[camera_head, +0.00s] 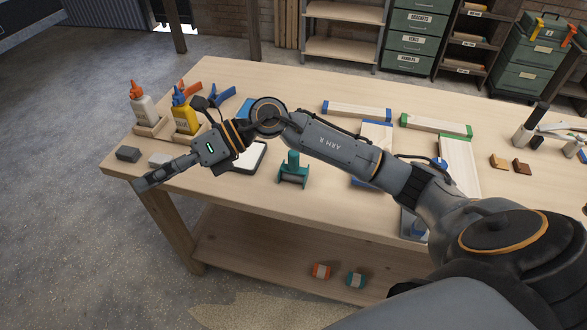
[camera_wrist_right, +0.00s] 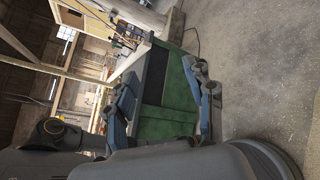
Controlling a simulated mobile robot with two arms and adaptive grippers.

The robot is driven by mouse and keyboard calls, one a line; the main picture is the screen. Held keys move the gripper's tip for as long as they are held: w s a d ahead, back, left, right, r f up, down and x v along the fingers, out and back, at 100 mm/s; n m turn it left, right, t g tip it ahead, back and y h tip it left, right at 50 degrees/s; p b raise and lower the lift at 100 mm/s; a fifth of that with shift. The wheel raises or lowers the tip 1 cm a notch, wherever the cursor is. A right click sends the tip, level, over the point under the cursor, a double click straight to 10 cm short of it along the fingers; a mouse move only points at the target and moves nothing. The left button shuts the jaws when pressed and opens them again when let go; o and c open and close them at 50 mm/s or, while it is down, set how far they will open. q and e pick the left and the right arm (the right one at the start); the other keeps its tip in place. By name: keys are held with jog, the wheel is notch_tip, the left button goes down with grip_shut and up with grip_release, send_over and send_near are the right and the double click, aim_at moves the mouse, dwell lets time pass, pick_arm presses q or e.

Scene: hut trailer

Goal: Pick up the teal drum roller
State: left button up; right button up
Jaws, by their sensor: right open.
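The teal drum roller (camera_head: 293,168) stands on the wooden workbench (camera_head: 290,215) near its front edge, with a teal handle sticking up. My right arm reaches across the bench from the right. My right gripper (camera_head: 158,180) is over the left front corner of the bench, well to the left of the roller, and holds nothing I can see. In the right wrist view its two fingers (camera_wrist_right: 165,95) stand apart, with a green surface behind them. The roller cannot be made out in that view. My left gripper is not in view.
Glue bottles (camera_head: 145,105) in wooden holders, clamps (camera_head: 221,96) and grey blocks (camera_head: 128,154) are at the bench's left end. Boards with blue and green edges (camera_head: 436,126) lie right of the roller.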

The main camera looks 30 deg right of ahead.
jog(key=w+d+f+n+g+h, duration=0.1)
jog(key=d+f+h, duration=0.2)
jog(key=d, duration=0.2)
jog(key=w+d+f+n+h, duration=0.1)
jog(key=w+d+f+h, duration=0.15)
jog(key=d, duration=0.25)
notch_tip(320, 180, up, 2)
jog(key=m+g+h, duration=0.1)
jog(key=h, duration=0.8)
send_over(294, 163)
jog(key=w, duration=0.2)
jog(key=shift+s+d, duration=0.2)
jog(key=shift+d, duration=0.1)
jog(key=shift+s+d+f+h, duration=0.1)
jog(key=shift+d+f+h, duration=0.15)
jog(key=shift+d, duration=0.05)
notch_tip(294, 163, down, 8)
jog(key=shift+r+p, duration=0.2)
jog(key=shift+p, duration=0.8)
notch_tip(294, 163, down, 5)
jog(key=p, duration=0.2)
jog(key=shift+s+a+p, duration=0.1)
jog(key=shift+a+p, duration=0.05)
jog(key=shift+p, duration=0.15)
jog(key=shift+f, duration=0.25)
grip_shut()
